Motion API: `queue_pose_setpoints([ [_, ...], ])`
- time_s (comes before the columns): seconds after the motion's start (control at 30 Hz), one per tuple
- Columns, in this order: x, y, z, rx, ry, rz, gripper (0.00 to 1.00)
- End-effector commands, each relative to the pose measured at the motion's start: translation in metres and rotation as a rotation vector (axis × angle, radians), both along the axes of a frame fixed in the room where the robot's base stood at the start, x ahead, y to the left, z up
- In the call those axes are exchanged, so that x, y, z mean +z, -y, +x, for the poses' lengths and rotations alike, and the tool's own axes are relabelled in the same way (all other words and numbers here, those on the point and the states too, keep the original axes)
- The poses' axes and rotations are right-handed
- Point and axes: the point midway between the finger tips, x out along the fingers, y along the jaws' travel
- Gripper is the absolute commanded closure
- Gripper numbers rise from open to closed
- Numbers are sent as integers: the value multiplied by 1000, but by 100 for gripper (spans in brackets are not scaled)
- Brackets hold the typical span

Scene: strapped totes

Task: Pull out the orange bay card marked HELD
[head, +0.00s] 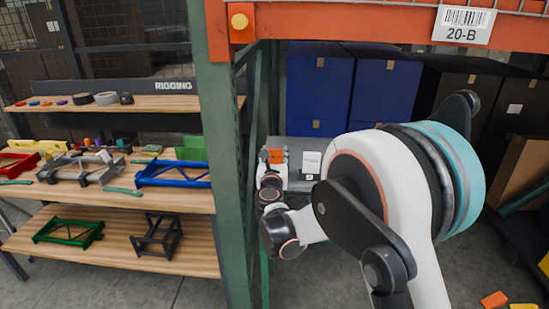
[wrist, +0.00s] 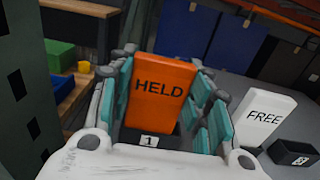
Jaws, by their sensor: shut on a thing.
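The orange card marked HELD (wrist: 160,88) stands between the teal-padded fingers of my gripper (wrist: 163,98) in the wrist view. My gripper is shut on it. A dark holder marked 1 (wrist: 150,140) is just below the card; I cannot tell whether the card's lower edge is still in it. In the head view the card (head: 275,155) shows small and orange beside the green post, with my gripper (head: 268,168) at it. A white card marked FREE (wrist: 263,121) leans to the right, by a dark holder marked 2 (wrist: 294,155). The white card also shows in the head view (head: 311,162).
A green rack post (head: 220,150) stands close to the left of my gripper. An orange beam (head: 400,22) labelled 20-B crosses above. Blue totes (head: 385,90) stand behind the grey surface (head: 300,145). Wooden rigging shelves (head: 130,195) with coloured frames lie farther left.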

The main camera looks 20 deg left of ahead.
Motion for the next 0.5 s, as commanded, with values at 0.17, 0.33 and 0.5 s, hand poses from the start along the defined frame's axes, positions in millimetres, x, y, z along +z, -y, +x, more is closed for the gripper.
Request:
queue_pose_setpoints([
  [0.17, 8, 0, 0, 0, 0, 0, 84],
  [0.33, 14, 0, 0, 0, 0, 0, 84],
  [0.5, 20, 0, 0, 0, 0, 0, 84],
])
